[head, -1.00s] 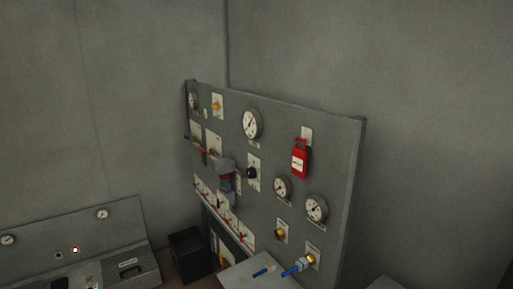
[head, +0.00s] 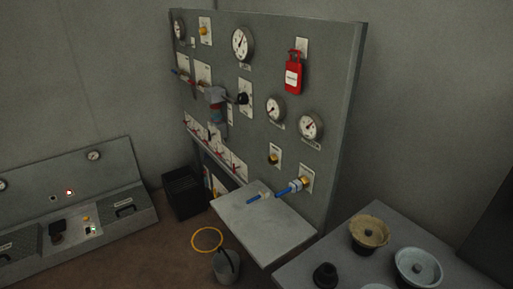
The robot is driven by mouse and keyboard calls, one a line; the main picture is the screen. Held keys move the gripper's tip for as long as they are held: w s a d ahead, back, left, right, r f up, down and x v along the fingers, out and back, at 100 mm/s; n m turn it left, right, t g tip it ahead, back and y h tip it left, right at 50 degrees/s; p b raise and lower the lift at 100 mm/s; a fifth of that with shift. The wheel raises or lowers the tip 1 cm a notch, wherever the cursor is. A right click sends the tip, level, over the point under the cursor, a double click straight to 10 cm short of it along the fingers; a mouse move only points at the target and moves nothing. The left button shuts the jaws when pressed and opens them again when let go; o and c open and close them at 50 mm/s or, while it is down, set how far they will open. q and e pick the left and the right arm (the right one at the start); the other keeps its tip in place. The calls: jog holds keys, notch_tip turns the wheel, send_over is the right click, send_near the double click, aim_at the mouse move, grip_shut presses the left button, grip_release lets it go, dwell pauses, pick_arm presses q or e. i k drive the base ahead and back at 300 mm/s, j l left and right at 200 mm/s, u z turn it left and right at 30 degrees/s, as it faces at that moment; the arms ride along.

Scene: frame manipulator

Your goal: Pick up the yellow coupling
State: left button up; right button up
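A yellowish-tan round piece with a dark centre (head: 369,233) stands on the grey table (head: 335,250) at the lower right. It is the thing there that best fits the yellow coupling, and nothing touches it from above. A pale blue-grey round piece (head: 418,268) stands to its right and nearer. A small black piece (head: 325,276) stands to its left and nearer. Neither of my grippers shows in the head view.
A grey upright panel (head: 330,105) with gauges stands behind. A shelf (head: 262,232) juts from it, with a blue-handled piece (head: 258,196) on it. A bucket (head: 226,265) and a yellow ring (head: 207,239) are on the floor. A low console (head: 75,215) stands left.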

aim_at(264, 193)
jog(key=i+j+z, duration=0.1)
jog(key=z, duration=0.25)
jog(key=j+z, duration=0.2)
jog(key=z, duration=0.2)
jog(key=i+j+z, duration=0.1)
jog(key=j, duration=0.25)
jog(key=i+j+z, duration=0.1)
jog(key=i+j, duration=0.15)
jog(key=j, duration=0.15)
jog(key=i+j+z, duration=0.1)
jog(key=j, duration=0.3)
jog(key=i+j+z, duration=0.1)
jog(key=j, duration=0.3)
jog(key=i+j+z, duration=0.15)
jog(key=j, duration=0.3)
jog(key=i+j, duration=0.35)
jog(key=j, duration=0.15)
